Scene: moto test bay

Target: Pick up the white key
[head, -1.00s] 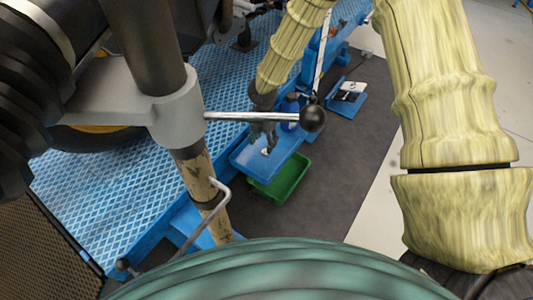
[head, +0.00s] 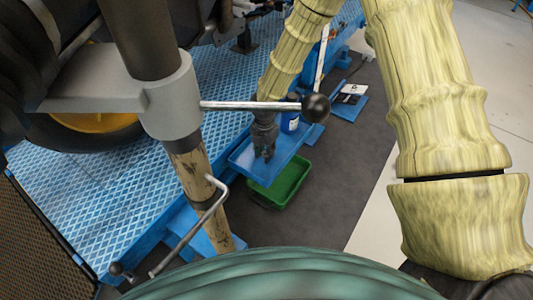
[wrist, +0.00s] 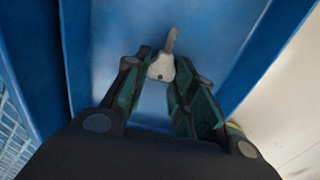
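The white key (wrist: 161,67) lies on a blue tray (wrist: 112,45) in the wrist view. Its broad head faces my gripper and its shaft points away. The fingers of my gripper (wrist: 164,60) are apart, with the key's head between or just beyond their tips; I cannot tell whether they touch it. In the head view my gripper (head: 265,152) points down over the blue tray (head: 288,151), and I cannot make out the key there.
A green bin (head: 283,187) sits below the tray. A lever with a black knob (head: 316,107) crosses the head view in front. Another blue tray (head: 347,108) with small items is farther back.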

